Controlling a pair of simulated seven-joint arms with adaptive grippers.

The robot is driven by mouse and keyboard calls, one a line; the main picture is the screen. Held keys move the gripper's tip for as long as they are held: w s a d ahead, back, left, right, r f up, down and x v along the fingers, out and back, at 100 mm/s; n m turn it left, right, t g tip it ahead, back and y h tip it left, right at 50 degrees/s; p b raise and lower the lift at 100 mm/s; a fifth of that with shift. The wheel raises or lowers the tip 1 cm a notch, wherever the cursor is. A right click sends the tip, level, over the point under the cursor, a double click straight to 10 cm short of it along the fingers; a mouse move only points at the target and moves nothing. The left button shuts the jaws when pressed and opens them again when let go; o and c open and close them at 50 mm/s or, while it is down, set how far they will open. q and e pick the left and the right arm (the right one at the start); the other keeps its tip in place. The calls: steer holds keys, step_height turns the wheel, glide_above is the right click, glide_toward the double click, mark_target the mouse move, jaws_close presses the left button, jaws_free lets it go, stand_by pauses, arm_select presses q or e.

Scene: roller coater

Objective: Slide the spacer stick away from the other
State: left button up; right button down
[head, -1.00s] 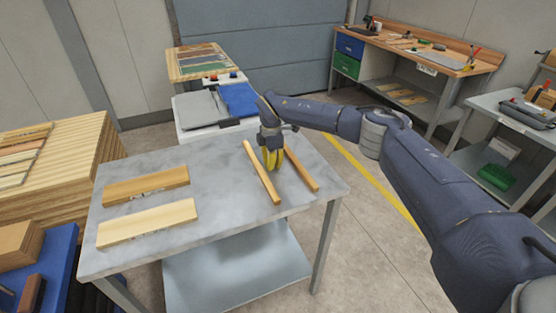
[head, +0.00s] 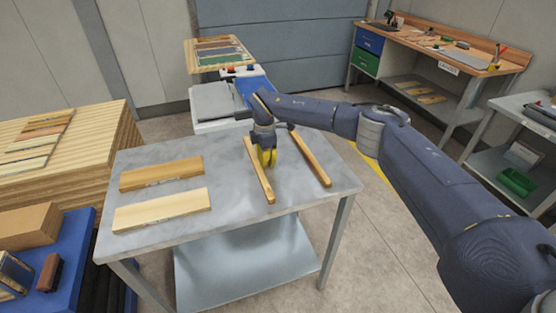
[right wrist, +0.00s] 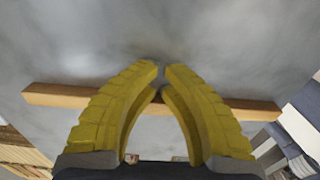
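Two thin wooden sticks lie on the grey table (head: 235,185), apart and roughly side by side. The left stick (head: 261,183) is next to my right gripper (head: 267,163); the right stick (head: 312,160) lies farther to the right. My right gripper points down with its yellow fingers between the sticks, close to the left one. In the right wrist view the fingertips (right wrist: 162,68) are almost together with nothing held, and one stick (right wrist: 60,96) runs across behind the fingers. Whether they touch it I cannot tell. My left gripper is out of view.
A darker board (head: 160,173) and a paler board (head: 160,209) lie on the table's left side. The surface between the paler board and the left stick is clear. A workbench (head: 440,55) stands at the back right.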

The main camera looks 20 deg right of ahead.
steer(key=shift+a, duration=0.3)
steer(key=shift+d, duration=0.1)
